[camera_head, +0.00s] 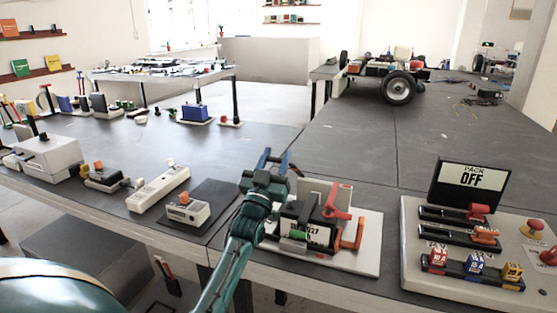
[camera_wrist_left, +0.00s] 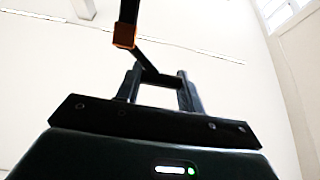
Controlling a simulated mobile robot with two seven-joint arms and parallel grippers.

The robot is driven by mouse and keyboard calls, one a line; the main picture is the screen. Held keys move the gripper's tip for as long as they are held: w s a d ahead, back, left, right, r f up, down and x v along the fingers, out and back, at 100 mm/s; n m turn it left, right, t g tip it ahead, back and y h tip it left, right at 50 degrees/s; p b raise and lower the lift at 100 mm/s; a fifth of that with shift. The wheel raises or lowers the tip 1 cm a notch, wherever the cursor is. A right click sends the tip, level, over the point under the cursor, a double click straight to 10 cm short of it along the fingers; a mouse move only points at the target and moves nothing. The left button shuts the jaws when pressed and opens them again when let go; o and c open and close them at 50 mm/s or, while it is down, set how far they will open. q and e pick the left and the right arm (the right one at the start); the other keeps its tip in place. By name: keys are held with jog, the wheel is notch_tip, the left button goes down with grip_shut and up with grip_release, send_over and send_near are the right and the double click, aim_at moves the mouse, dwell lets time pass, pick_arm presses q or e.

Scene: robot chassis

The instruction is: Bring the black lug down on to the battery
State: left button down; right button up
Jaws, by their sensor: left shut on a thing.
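The battery (camera_head: 303,226) is a dark block with a pale label, standing on a white board (camera_head: 369,262) at the table's front edge. A red part (camera_head: 336,203) is on its right side, and a green part (camera_head: 298,235) is in front. My left gripper (camera_head: 275,158) is behind and left of the battery, with its fingers raised. In the left wrist view its fingers (camera_wrist_left: 160,88) close on a slim black piece (camera_wrist_left: 151,73), seemingly the black lug. A black strip with an orange block (camera_wrist_left: 124,36) runs up from it. The lug is not clear in the head view. My right gripper is out of view.
Left are a dark mat (camera_head: 222,193) with a small meter (camera_head: 187,209) and a white strip (camera_head: 159,187). The table behind is mostly clear toward a wheeled chassis (camera_head: 398,87).

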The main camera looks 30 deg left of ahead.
pick_arm(q)
jog(key=s+f+b, duration=0.2)
jog(key=s+f, duration=0.1)
jog(key=f, duration=0.5)
jog(key=shift+s+d+f, duration=0.35)
jog(key=shift+d, duration=0.1)
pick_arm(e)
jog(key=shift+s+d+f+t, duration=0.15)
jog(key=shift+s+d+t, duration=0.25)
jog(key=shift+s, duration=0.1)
pick_arm(q)
jog(key=c, duration=1)
grip_release()
jog(key=shift+w, duration=0.1)
jog(key=shift+c, duration=0.2)
jog(key=shift+o, duration=0.8)
jog(key=shift+r, duration=0.2)
